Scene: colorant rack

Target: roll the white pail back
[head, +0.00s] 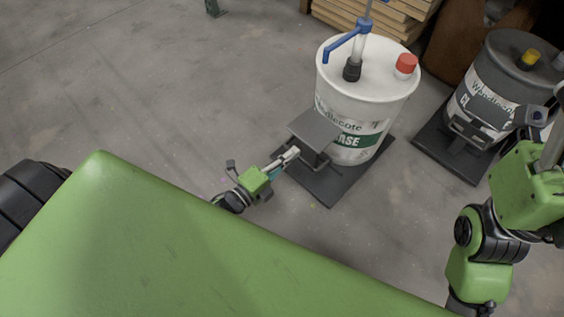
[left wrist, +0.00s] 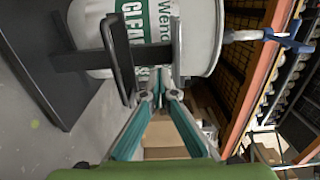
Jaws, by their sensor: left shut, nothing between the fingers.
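The white pail (head: 368,88) stands upright on a dark wheeled-looking base (head: 330,188), with a green-and-white label, a red cap and a blue-handled pump on top. The base carries a grey plate (head: 315,130) and a dark handle frame (left wrist: 118,62) at its near side. My left gripper (head: 291,155) is shut and empty, its tips close beside this frame. In the left wrist view its fingers meet (left wrist: 160,88) in front of the pail's side; contact with the frame cannot be told. My right arm reaches up at the right; its fingers are not clear.
A dark grey pail (head: 497,75) with a yellow cap stands on a similar base (head: 440,140) to the right. Stacked wooden boards (head: 370,18) lie behind the white pail. The concrete floor left of the white pail is open.

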